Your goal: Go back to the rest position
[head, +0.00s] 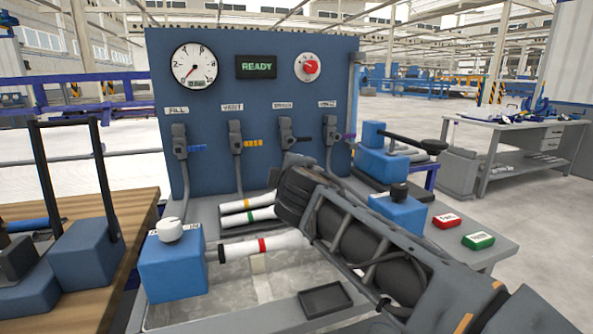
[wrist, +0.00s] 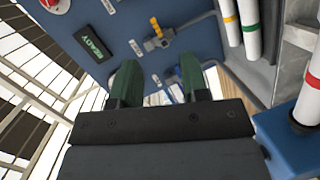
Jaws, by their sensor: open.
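My gripper (wrist: 160,82) is open in the wrist view, its two dark green fingers apart with nothing between them. It faces the blue panel (head: 270,75). In the head view my arm reaches in from the lower right, and its dark wrist hides most of the gripper. Three white pipes lie on the bench: one with a yellow band (head: 247,204), one with a green band (head: 250,216), and one with a red band (head: 262,245) nearer the front. The yellow-banded (wrist: 229,20), green-banded (wrist: 249,28) and red-banded (wrist: 312,80) pipes also show in the wrist view.
The panel carries a gauge (head: 194,64), a READY display (head: 256,66), a red knob (head: 311,67) and several valves. A blue block with a white knob (head: 172,265) stands front left.

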